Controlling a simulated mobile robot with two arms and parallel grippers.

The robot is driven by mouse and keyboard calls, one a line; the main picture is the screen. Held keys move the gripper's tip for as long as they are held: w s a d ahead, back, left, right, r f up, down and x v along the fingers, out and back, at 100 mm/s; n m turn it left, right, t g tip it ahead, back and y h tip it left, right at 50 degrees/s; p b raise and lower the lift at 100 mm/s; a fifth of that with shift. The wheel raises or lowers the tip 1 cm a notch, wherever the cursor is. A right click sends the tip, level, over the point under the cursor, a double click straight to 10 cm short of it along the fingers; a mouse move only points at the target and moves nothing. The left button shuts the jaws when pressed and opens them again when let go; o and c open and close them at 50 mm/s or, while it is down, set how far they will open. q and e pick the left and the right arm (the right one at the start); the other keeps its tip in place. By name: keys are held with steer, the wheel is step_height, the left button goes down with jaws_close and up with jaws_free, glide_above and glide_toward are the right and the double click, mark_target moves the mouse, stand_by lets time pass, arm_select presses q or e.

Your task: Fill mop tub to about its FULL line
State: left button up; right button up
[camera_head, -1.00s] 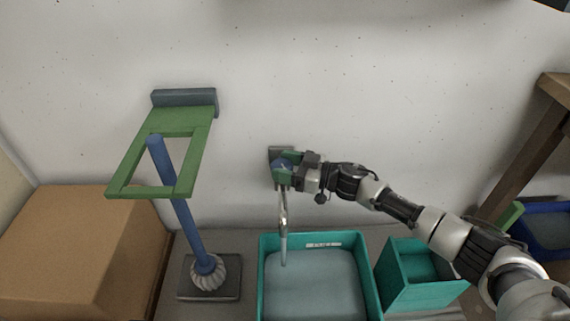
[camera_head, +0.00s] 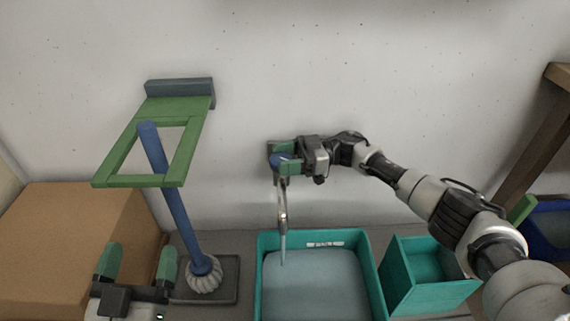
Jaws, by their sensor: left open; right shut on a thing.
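The teal mop tub (camera_head: 373,273) stands on the floor below the tap, with grey-blue water (camera_head: 315,285) across it. A pale label (camera_head: 325,244) shows on its inner back wall; I cannot read the FULL line. The tap spout (camera_head: 282,208) hangs from the wall, and a thin stream (camera_head: 283,245) runs from it into the tub. My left gripper (camera_head: 137,263) is open and empty at the lower left, in front of the brown box and beside the mop.
A blue-handled mop (camera_head: 177,205) stands on a dark base (camera_head: 227,281), its handle through a green wall frame (camera_head: 193,143). A large brown box (camera_head: 70,225) is at left. A smaller teal bin (camera_head: 424,293) stands right of the tub. A wooden stand (camera_head: 535,140) is at far right.

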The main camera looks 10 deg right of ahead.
arm_select(q)
steer(key=shift+s+d+r+t+h+b, duration=0.1)
steer(key=shift+s+r+t+h+b, duration=0.3)
steer(key=shift+r+t, duration=0.55)
steer(key=shift+s+r+t+h+b, duration=0.1)
steer(key=shift+s+r+t+h, duration=0.2)
steer(key=shift+s+r+t, duration=0.45)
arm_select(e)
steer(key=shift+n+g, duration=0.4)
steer(key=shift+g, duration=0.2)
arm_select(q)
steer(key=shift+w+r, duration=0.2)
arm_select(e)
steer(key=o, duration=0.9)
steer(key=shift+r, duration=0.1)
